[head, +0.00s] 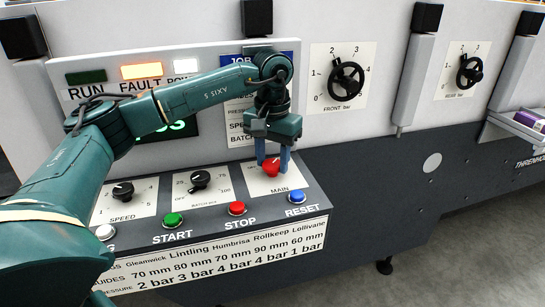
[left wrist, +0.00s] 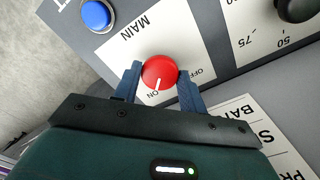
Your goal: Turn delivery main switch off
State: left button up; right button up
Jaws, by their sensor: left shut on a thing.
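The main switch is a red round knob (head: 271,168) on a white plate marked MAIN, at the right end of the sloped control panel. In the left wrist view the red knob (left wrist: 159,73) has a white pointer line that points at ON; OFF is marked to its right. My left gripper (head: 272,161) comes down from above, its blue fingers one on each side of the knob, shut on it. In the head view the fingers and gripper body hide part of the plate. My right gripper is not in view.
Close by are the blue RESET button (head: 297,197), red STOP button (head: 237,208), green START button (head: 173,219) and a black batch knob (head: 200,179). The FAULT lamp (head: 141,71) glows orange; RUN is dark. Black handwheels (head: 346,81) sit to the right.

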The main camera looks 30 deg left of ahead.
pick_arm(q)
jog(key=shift+c, duration=0.9)
jog(key=n, duration=0.3)
jog(key=shift+n, duration=0.4)
jog(key=n, duration=0.4)
jog(key=shift+n, duration=0.3)
jog(key=n, duration=0.4)
jog(key=shift+r+p, duration=0.1)
jog(key=shift+p, duration=0.2)
jog(key=shift+n, duration=2.8)
